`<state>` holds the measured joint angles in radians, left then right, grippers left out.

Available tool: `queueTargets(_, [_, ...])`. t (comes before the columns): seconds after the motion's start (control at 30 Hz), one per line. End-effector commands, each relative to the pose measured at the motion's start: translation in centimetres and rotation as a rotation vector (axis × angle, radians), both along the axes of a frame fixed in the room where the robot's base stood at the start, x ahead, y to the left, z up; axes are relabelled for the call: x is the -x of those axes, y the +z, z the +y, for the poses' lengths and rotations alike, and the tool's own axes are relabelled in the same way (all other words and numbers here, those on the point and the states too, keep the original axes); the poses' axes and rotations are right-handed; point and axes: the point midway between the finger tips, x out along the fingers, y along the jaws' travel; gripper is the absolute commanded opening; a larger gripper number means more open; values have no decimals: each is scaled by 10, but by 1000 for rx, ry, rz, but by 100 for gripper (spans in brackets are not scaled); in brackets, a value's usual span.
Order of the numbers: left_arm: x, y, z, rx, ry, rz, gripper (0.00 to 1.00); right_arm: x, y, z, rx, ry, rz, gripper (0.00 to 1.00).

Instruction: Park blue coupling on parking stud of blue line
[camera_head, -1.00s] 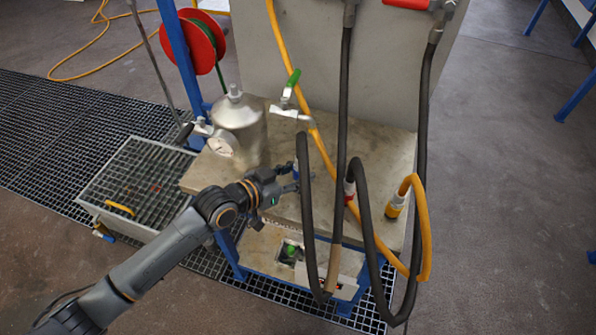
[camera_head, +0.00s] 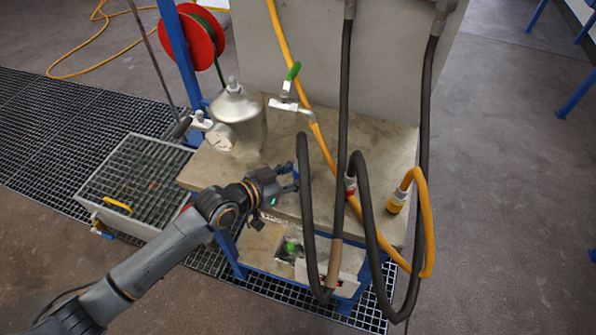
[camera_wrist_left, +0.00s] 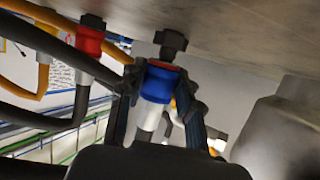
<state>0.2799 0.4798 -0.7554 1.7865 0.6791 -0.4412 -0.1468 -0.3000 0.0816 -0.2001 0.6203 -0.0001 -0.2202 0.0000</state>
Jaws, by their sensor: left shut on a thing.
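The blue coupling (camera_wrist_left: 156,84) is held upright between the two fingers of my left gripper (camera_wrist_left: 158,100) in the left wrist view. That view shows the table top (camera_wrist_left: 235,45) along its upper edge. In the head view my left gripper (camera_head: 288,180) is at the left side of a black hose loop (camera_head: 304,200), low over the table; the coupling is mostly hidden there. My right gripper is not in view.
The red coupling (camera_head: 350,188) and yellow coupling (camera_head: 397,201) stand on the table to the right, with looping hoses. A metal vessel (camera_head: 240,118) with a gauge stands behind my gripper. A green-handled valve (camera_head: 291,88) is at the back.

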Motion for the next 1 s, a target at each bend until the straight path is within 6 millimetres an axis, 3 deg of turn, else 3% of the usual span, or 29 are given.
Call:
queueTargets(0.63, [0,-16,0,1,0,-1,0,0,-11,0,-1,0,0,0])
queueTargets(0.67, [0,-16,0,0,0,0,40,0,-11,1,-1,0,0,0])
queueTargets(0.77, [0,-16,0,0,0,0,60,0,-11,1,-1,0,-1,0])
queueTargets(1.0, [0,-17,0,-2,0,2,61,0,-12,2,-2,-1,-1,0])
